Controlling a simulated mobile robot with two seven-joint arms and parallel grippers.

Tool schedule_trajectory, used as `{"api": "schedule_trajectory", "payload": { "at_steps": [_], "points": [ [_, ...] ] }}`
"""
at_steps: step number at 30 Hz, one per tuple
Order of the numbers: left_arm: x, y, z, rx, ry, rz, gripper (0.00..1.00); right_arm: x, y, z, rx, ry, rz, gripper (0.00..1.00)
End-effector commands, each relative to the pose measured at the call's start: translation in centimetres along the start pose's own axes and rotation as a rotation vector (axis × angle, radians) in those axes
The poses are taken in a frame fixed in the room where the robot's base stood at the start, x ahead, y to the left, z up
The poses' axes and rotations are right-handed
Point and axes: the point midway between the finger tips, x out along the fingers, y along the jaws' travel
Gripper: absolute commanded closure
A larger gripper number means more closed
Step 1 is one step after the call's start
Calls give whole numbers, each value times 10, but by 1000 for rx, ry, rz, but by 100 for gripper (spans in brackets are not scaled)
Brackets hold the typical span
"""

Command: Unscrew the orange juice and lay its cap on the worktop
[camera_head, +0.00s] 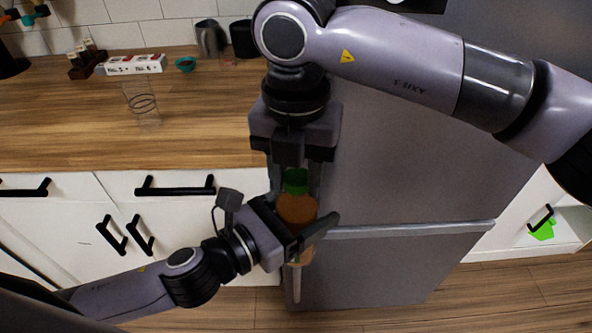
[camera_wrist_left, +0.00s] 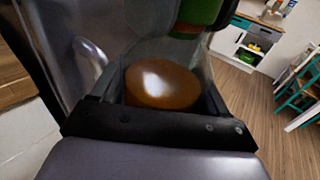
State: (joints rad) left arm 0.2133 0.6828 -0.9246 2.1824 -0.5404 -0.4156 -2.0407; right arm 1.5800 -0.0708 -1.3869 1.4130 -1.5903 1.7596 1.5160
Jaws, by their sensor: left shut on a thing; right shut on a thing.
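The orange juice bottle (camera_head: 297,209) is upright in front of the fridge, held in the air. My left gripper (camera_head: 304,229) is shut on its body from the left. The green cap (camera_head: 296,178) is at the top of the bottle. My right gripper (camera_head: 295,184) points down from above and is shut on the cap, one finger on each side. In the left wrist view the orange juice (camera_wrist_left: 162,84) is between my left fingers, and part of the green cap (camera_wrist_left: 199,12) shows at the top edge. I cannot tell whether the cap is still seated on the neck.
The wooden worktop (camera_head: 60,125) at the left has a wide bare area. A clear glass (camera_head: 142,105) stands on it, with a white box (camera_head: 135,64), a teal bowl (camera_head: 186,64) and dark mugs (camera_head: 243,38) further back. The grey fridge (camera_head: 400,170) stands right behind the bottle.

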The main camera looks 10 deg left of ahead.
Motion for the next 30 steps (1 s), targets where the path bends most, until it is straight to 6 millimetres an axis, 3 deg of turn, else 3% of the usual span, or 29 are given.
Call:
{"api": "schedule_trajectory", "payload": {
  "at_steps": [1, 30],
  "points": [
    [0, -6, 2, 3, -8, -17, 100, -2, 3, 0, -83, -6, 12, 96],
    [0, -5, 2, 1, -7, -13, 100, -4, -2, 3, -1683, -11, 6, 97]
  ]
}}
